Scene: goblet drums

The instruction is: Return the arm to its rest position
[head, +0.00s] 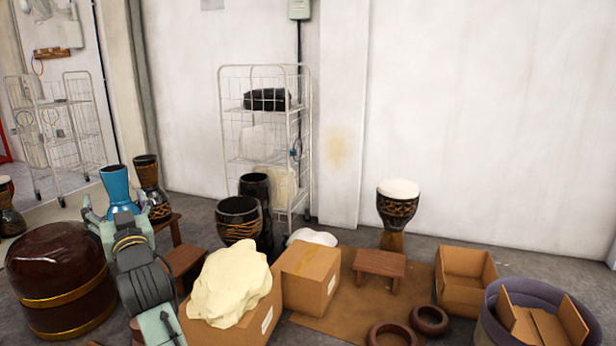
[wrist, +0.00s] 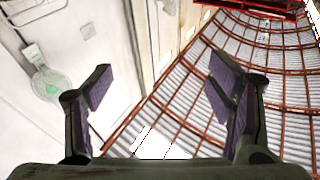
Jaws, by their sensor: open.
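My gripper (wrist: 162,90) is open in the wrist view, with its two dark fingers wide apart and nothing between them. Beyond the fingers the wrist view shows a white wall and a ribbed ceiling with red beams, so the gripper points upward. In the head view my arm rises at the lower left, bent, and its upper end overlaps a blue goblet drum (head: 116,183) behind it. I cannot tell how far apart they are. The arm's lower part runs out of the picture.
A big dark red drum (head: 58,268) stands left of my arm. A cardboard box (head: 256,322) with a cream lump (head: 228,282) is close on the right. A small wooden stool (head: 380,266) and a white-topped goblet drum (head: 398,205) stand farther right. A wire cage trolley (head: 232,110) stands behind.

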